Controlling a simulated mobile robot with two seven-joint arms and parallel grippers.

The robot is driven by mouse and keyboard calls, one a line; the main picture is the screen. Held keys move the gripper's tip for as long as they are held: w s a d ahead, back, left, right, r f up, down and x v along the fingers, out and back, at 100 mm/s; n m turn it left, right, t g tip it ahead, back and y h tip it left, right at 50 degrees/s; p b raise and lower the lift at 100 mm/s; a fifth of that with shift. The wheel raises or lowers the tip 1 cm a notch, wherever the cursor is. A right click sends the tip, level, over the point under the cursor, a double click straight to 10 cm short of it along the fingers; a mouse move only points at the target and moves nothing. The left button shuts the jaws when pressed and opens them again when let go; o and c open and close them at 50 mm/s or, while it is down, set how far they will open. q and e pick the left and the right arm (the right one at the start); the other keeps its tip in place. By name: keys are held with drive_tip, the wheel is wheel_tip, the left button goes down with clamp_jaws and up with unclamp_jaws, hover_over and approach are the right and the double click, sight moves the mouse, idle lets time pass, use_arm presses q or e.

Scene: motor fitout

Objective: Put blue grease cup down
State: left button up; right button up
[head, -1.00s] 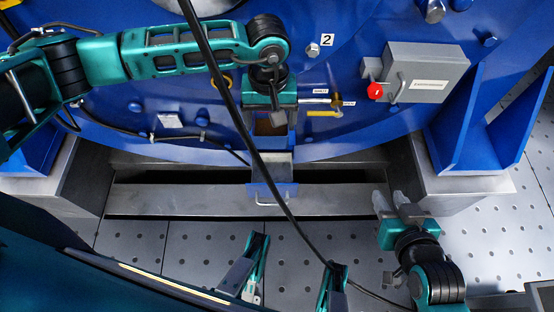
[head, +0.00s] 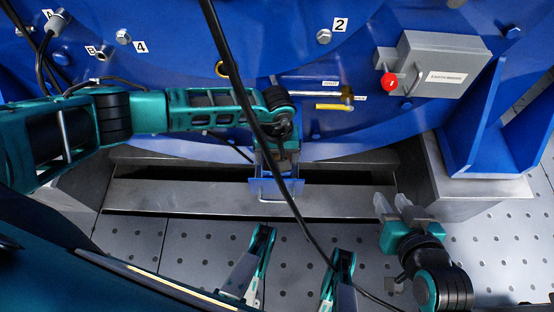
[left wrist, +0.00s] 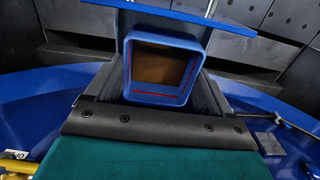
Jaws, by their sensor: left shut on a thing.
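The blue grease cup (left wrist: 194,72) shows in the left wrist view as a square blue cup with brown inside and a red line around its inner wall. It sits between the grey fingers of my left gripper (left wrist: 160,85), which is shut on it. The cup is mostly hidden there by the gripper and a black cable. I cannot tell whether the cup touches the shelf. My right gripper (head: 393,204) is open and empty at the lower right.
A black cable (head: 255,120) hangs across the view in front of my left gripper. Behind are the blue motor housing (head: 290,55), a yellow-handled valve (head: 335,97) and a grey box (head: 444,66) with a red knob (head: 389,80). The perforated floor (head: 480,240) is clear at right.

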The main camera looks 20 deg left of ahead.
use_arm(q)
drive_tip(key=shift+f, duration=0.85)
drive_tip(key=shift+f+b, duration=0.15)
drive_tip(key=shift+b, duration=0.15)
drive_tip(key=o, duration=0.9)
